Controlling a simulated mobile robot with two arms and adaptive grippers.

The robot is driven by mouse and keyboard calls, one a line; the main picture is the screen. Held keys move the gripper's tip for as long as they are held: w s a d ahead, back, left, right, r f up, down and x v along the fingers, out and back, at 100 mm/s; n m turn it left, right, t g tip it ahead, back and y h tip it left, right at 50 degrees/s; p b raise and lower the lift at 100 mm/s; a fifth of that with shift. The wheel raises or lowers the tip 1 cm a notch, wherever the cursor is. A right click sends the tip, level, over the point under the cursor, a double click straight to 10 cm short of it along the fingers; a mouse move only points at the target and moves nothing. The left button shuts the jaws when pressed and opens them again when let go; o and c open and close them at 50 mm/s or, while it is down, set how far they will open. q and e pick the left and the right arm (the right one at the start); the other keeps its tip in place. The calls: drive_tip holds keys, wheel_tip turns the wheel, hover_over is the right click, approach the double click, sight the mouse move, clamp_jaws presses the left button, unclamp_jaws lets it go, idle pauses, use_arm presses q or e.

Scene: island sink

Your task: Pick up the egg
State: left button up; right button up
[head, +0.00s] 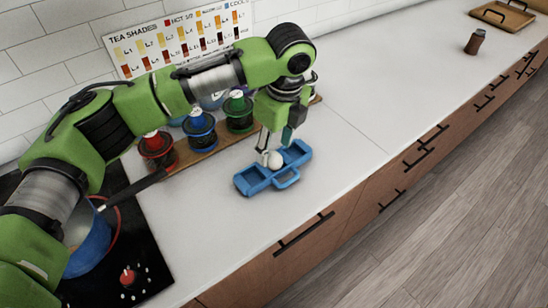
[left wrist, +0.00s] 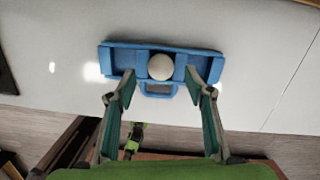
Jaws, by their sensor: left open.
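The white egg (head: 274,160) sits in the middle of a blue tray with a handle (head: 254,184) on the white counter. In the left wrist view the egg (left wrist: 161,67) lies in the tray's middle section, with an empty compartment on each side of it; the tray (left wrist: 122,59) shows whole. My left gripper (head: 276,153) is over the tray, close to the egg. In the left wrist view its fingers (left wrist: 160,84) are spread apart, one on each side of the egg, with nothing between them.
A wooden board (head: 205,148) with red, blue and green containers stands behind the tray. A cooktop (head: 125,250) with a blue pot (head: 92,250) is at the left. The counter right of the tray is clear up to a brown jar (head: 475,42) and wooden tray (head: 505,14).

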sight(274, 161)
use_arm(q)
wheel_tip(274, 161, down, 2)
drive_tip(key=shift+w+a+f, duration=0.1)
drive_tip(key=shift+f, duration=0.25)
drive_tip(key=c, duration=0.8)
use_arm(e)
drive_tip(key=shift+s+r, duration=0.3)
drive_tip(key=shift+s, duration=0.6)
drive_tip(key=shift+w, duration=0.15)
